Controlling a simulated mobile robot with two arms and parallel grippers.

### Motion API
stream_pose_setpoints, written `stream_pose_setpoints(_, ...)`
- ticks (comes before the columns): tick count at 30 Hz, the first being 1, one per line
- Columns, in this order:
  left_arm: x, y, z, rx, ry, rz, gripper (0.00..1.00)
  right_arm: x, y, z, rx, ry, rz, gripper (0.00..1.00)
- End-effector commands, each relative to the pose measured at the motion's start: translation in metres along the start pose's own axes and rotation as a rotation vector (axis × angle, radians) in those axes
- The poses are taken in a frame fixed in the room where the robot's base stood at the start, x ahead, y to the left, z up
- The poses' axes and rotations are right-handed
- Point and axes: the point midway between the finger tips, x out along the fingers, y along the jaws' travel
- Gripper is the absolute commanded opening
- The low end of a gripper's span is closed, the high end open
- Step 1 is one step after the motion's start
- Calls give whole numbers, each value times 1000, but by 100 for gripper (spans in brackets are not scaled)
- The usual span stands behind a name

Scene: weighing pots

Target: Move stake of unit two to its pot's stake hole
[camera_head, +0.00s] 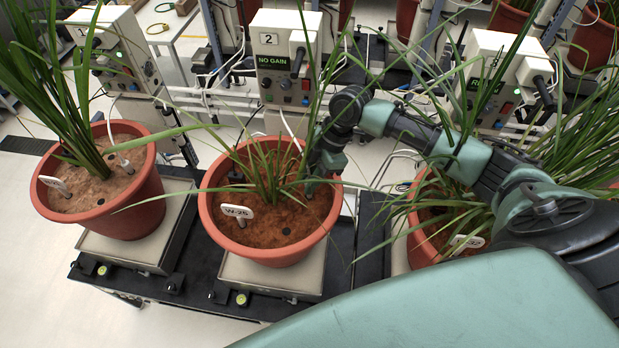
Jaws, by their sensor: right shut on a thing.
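The middle pot (213,215) is terracotta, with brown soil, a grassy plant and a white W-25 tag (237,211). A small dark hole (286,231) shows in the soil at its front right. Unit two (279,62) is a white box behind it; its screen reads NO GAIN. A white cable (289,129) runs from that unit down behind the leaves towards my right gripper. My right gripper (316,182) points down over the right part of the pot, shut on the stake of unit two, which leaves and fingers mostly hide. My left gripper is out of view.
The left pot (140,207) has a white probe (127,166) in its soil. The right pot (420,238) stands partly under my right arm. The pots stand on scales on a dark bench (200,285). Long leaves cross the space around my gripper.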

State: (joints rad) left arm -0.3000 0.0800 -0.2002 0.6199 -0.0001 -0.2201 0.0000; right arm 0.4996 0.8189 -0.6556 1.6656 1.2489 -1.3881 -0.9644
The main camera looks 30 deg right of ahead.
Motion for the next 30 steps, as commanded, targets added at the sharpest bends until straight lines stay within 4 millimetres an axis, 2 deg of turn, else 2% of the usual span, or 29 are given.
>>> stream_pose_setpoints(30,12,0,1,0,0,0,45,20,0,8,-1,1,0,0)
